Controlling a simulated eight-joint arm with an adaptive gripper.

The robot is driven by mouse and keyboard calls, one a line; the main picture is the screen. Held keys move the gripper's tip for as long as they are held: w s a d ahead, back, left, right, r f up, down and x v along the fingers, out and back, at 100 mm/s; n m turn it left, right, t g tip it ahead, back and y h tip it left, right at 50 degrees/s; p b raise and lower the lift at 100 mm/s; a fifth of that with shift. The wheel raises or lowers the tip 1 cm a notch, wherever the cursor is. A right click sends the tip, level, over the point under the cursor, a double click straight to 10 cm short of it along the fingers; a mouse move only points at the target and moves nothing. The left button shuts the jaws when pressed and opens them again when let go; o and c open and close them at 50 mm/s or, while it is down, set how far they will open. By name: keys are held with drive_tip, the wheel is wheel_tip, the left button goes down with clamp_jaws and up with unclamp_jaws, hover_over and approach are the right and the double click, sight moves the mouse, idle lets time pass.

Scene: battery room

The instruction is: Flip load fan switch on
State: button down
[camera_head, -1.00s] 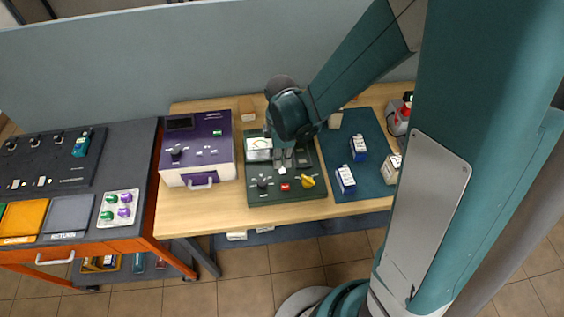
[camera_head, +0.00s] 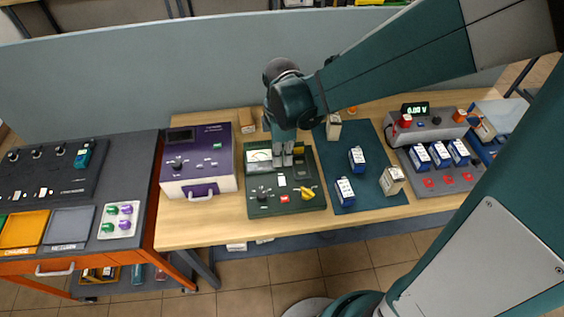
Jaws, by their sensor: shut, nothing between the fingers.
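A dark green control panel (camera_head: 250,207) lies on the wooden table. It has a white meter (camera_head: 258,156), a black knob (camera_head: 262,196), a red button (camera_head: 284,199), a yellow lever (camera_head: 307,193) and a small white switch piece (camera_head: 282,181). The labels are too small to read, so I cannot tell which control is the load fan switch or how it is set. My gripper (camera_head: 283,160) is shut and empty, pointing down over the back middle of the panel, behind the white piece. It hides part of the panel; contact cannot be told.
A white and purple box (camera_head: 211,170) stands left of the panel. Right of it, a blue mat (camera_head: 373,201) holds blue-and-white batteries and a beige block (camera_head: 392,180). A grey charger unit (camera_head: 440,131) is farther right. A grey partition (camera_head: 190,70) stands behind; the table's front strip is clear.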

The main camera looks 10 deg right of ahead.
drive_tip(key=shift+s+r, duration=0.1)
drive_tip(key=shift+r, duration=0.65)
drive_tip(key=s+d+r+m+t+b, duration=0.3)
drive_tip(key=s+d+r+m+t, duration=0.1)
drive_tip(key=m, duration=0.5)
drive_tip(key=s+d+r+m+t+b, duration=0.3)
drive_tip(key=s+d+m, duration=0.3)
drive_tip(key=d+m, duration=0.3)
drive_tip(key=shift+s+d+r+t+b, duration=0.3)
drive_tip(key=shift+r+t+b, duration=0.15)
drive_tip(key=shift+b, duration=0.35)
drive_tip(key=c, duration=3.1)
unclamp_jaws()
drive_tip(key=shift+c, duration=0.2)
